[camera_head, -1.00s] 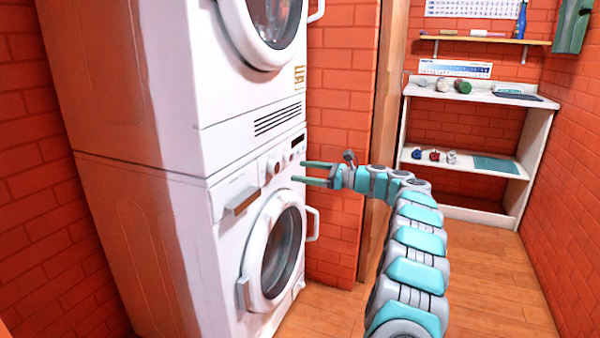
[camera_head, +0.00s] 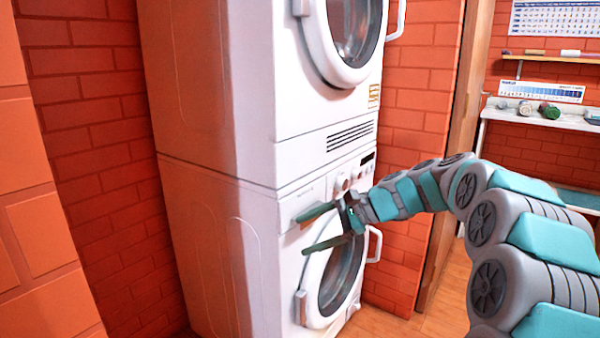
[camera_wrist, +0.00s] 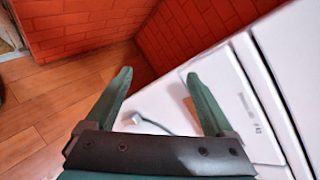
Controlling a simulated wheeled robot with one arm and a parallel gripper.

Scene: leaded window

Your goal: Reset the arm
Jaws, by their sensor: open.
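My gripper (camera_head: 322,229) is in front of the lower washing machine (camera_head: 235,255), by its control panel and the top of its round door. Its two green fingers are spread apart with nothing between them. In the wrist view my gripper (camera_wrist: 160,100) also shows open and empty, with the white machine front (camera_wrist: 165,90) behind it. I cannot tell whether the fingers touch the machine. My teal and grey arm reaches in from the right side of the head view.
A second white machine (camera_head: 200,90) is stacked on top. Red brick walls (camera_head: 95,130) stand on the left and behind. A white shelf unit (camera_head: 540,120) with small items stands at the back right. Wooden floor (camera_head: 385,323) shows beside the machine.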

